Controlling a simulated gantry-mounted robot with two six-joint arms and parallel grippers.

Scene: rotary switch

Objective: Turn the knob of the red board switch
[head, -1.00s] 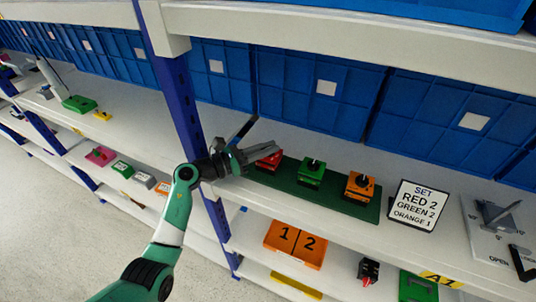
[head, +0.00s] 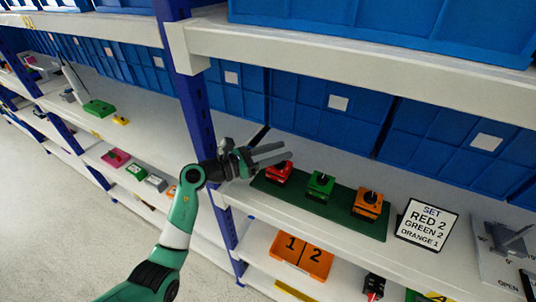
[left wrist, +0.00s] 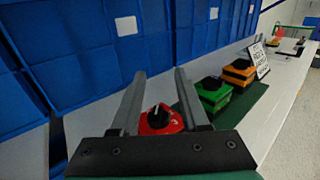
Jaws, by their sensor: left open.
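The red switch (head: 278,172) sits at the left end of a dark green board (head: 342,219) on the shelf. In the left wrist view the red switch (left wrist: 160,122) has a black knob (left wrist: 158,115) with a white mark. My left gripper (head: 287,154) is open. In the left wrist view its two fingers (left wrist: 158,98) stand on either side of the knob in the picture; I cannot tell whether they touch it. Beside it stand the green switch (head: 320,186) and the orange switch (head: 367,204). My right gripper is not in view.
A sign (head: 426,223) reading "SET RED 2 GREEN 2 ORANGE 1" stands right of the board. Blue bins (head: 330,103) line the back. A blue upright post (head: 196,110) is close left of my left gripper. A lower shelf holds an orange "1 2" plate (head: 302,255).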

